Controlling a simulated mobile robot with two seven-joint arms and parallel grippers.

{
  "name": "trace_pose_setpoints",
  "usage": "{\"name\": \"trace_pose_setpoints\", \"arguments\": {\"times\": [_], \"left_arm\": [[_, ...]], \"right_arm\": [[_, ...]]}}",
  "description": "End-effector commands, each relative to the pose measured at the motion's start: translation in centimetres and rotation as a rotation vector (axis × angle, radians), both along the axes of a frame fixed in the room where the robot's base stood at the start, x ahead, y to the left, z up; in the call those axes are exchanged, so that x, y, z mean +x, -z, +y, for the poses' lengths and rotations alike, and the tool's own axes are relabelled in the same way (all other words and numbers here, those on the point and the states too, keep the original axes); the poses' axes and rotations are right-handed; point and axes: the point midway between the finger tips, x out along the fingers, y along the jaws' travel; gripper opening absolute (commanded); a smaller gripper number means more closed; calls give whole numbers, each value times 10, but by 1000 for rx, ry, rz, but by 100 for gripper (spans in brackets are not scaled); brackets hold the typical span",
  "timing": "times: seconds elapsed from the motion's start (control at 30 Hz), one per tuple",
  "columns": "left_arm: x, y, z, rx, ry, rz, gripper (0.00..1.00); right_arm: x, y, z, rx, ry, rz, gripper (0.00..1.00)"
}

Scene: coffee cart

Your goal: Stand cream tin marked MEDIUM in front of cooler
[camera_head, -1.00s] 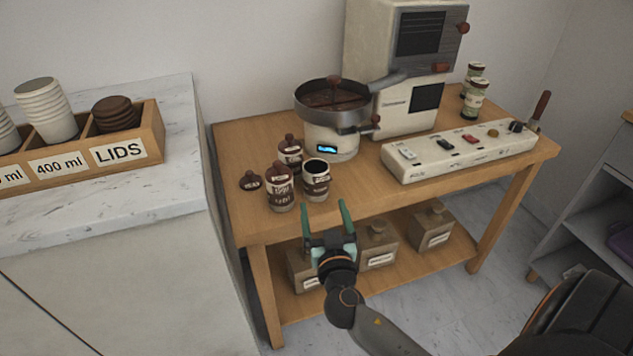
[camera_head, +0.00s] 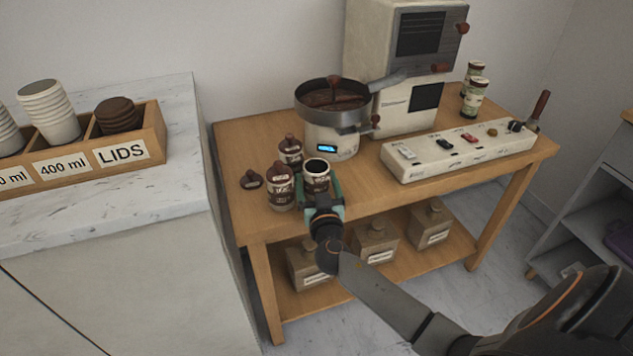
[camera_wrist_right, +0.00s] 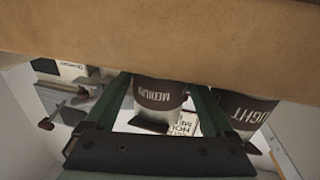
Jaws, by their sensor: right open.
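The cream tin marked MEDIUM (camera_wrist_right: 158,98) has a brown band. In the right wrist view it appears upside down between my right gripper's two green fingers (camera_wrist_right: 162,106). In the head view this tin (camera_head: 316,174) is open-topped with dark contents and stands near the table's front edge. My right gripper (camera_head: 321,190) is open around its lower front side; contact cannot be told. The cooler (camera_head: 331,135), a cream drum with a dark round pan and a blue display, stands just behind the tins. My left gripper is not in view.
A tin marked LIGHT (camera_wrist_right: 243,112) stands close beside the MEDIUM tin; it is the lidded one at left (camera_head: 281,190). Another lidded tin (camera_head: 290,152) stands behind, and a loose dark lid (camera_head: 251,181) lies left. A switch panel (camera_head: 455,150) is at right.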

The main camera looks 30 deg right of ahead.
Motion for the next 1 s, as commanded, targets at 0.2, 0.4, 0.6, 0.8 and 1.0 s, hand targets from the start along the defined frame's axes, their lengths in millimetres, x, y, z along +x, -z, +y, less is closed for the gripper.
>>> {"name": "trace_pose_setpoints", "arguments": {"times": [0.2, 0.4, 0.6, 0.8, 1.0], "left_arm": [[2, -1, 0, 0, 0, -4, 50], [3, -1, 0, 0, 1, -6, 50], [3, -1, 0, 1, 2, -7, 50], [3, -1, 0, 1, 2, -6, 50], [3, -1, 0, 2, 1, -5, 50]], "right_arm": [[0, 0, 0, 0, 0, 0, 72], [0, 0, 0, 0, 0, 0, 49], [0, 0, 0, 0, 0, 0, 27], [-1, 0, 1, 0, -1, 0, 4], [0, -2, 0, 0, -1, -3, 0]]}}
